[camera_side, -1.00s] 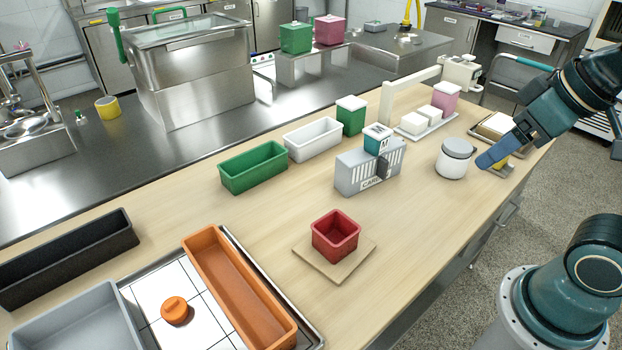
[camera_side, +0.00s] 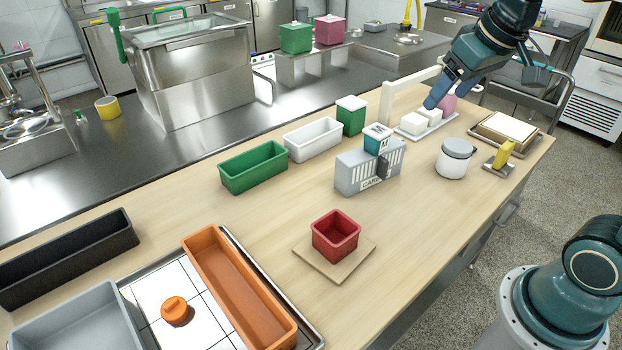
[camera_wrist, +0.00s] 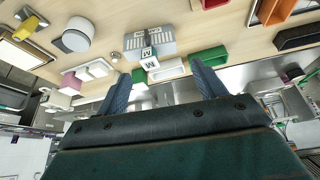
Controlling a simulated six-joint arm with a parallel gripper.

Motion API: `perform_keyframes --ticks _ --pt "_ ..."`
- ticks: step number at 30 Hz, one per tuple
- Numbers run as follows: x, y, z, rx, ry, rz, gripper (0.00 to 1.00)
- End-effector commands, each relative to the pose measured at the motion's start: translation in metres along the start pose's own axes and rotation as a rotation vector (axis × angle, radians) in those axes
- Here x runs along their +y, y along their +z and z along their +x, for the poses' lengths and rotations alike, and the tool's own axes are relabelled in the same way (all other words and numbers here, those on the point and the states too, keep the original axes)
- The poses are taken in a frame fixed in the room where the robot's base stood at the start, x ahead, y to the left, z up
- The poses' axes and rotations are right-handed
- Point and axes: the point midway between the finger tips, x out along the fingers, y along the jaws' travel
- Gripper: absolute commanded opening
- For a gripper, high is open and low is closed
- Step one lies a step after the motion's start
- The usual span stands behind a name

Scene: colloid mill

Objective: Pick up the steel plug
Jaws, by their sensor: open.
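I cannot make out a steel plug with certainty in either view. A small greyish round spot (camera_wrist: 115,58) beside the white tray (camera_wrist: 93,74) in the wrist view is too small to identify. My gripper (camera_side: 436,102) is at the back right of the bench, over or in front of the tray of white blocks and the pink container. The side view does not show the exact gap. In the wrist view my gripper (camera_wrist: 160,82) has two blue fingers well apart, with nothing held between them.
A grey rack (camera_side: 362,172), white jar (camera_side: 453,162) and yellow-handled tool (camera_side: 503,155) stand nearby. A white frame (camera_side: 388,103) rises behind. Green (camera_side: 245,178), white (camera_side: 310,152), red (camera_side: 335,250) and orange (camera_side: 240,290) bins stand leftward. Bare wood lies right of the red bin.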

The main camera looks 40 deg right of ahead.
Motion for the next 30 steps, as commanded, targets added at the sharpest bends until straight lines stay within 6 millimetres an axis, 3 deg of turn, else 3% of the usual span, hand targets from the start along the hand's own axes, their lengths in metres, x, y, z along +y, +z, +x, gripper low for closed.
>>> perform_keyframes --ticks 6,15,21,30 --pt "0.025 -0.043 0.029 -0.026 0.019 0.040 0.70" --pt "0.068 -0.092 0.081 -0.057 0.041 0.091 0.70" --pt "0.102 -0.116 0.121 -0.075 0.054 0.127 0.70" --pt "0.160 -0.135 0.191 -0.104 0.069 0.182 0.70"
